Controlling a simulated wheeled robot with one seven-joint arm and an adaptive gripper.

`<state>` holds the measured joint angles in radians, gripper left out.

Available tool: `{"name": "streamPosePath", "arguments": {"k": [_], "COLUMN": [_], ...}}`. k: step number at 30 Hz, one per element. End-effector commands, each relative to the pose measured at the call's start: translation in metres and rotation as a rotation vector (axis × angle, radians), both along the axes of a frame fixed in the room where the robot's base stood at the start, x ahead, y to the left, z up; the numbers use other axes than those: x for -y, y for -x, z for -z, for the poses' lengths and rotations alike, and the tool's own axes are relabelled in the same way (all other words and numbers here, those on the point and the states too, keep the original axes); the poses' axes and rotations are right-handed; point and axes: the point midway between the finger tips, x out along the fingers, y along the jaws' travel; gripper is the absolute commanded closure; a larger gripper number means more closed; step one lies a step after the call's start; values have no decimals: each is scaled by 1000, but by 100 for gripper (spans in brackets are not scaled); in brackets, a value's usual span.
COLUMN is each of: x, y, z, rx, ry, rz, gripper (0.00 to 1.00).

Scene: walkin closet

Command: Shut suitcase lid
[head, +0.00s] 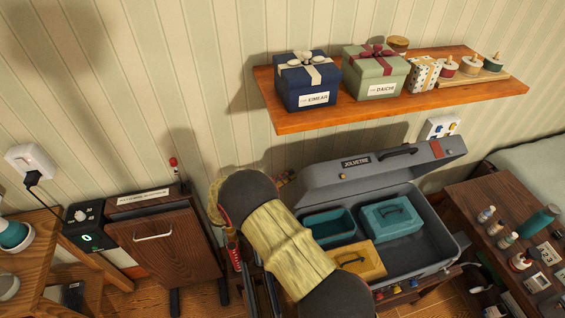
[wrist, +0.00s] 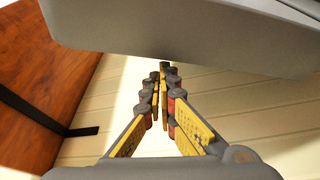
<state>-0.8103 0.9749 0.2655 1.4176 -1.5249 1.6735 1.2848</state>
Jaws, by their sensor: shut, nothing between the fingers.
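The grey suitcase (head: 443,232) stands open on a low wooden stand. Its lid (head: 385,170) is raised and leans back toward the wall, with a label and a dark handle on it. Inside are an open teal bin (head: 328,226), a teal box with a handle (head: 391,219) and a yellow box (head: 358,262). My gripper (wrist: 162,75) is shut and empty in the wrist view, with a grey panel, apparently the lid (wrist: 180,30), close above its fingers.
A wooden wall shelf (head: 390,95) with gift boxes hangs above the lid. A dark wooden cabinet (head: 163,245) stands left of my arm. A dark side table (head: 510,230) with small bottles is on the right. The wall (head: 130,90) is close behind.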

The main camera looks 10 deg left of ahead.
Motion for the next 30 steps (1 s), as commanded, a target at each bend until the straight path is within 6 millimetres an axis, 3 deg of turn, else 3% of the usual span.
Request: {"name": "streamPosePath", "arguments": {"k": [8,14,21,30], "x": [26,44,63,79], "y": [65,107,152,191], "z": [15,37,75,129], "rx": [-3,-3,-4,-3], "ry": [2,2,4,2], "rz": [-3,-3,-2,-2], "gripper": [100,100,100,100]}}
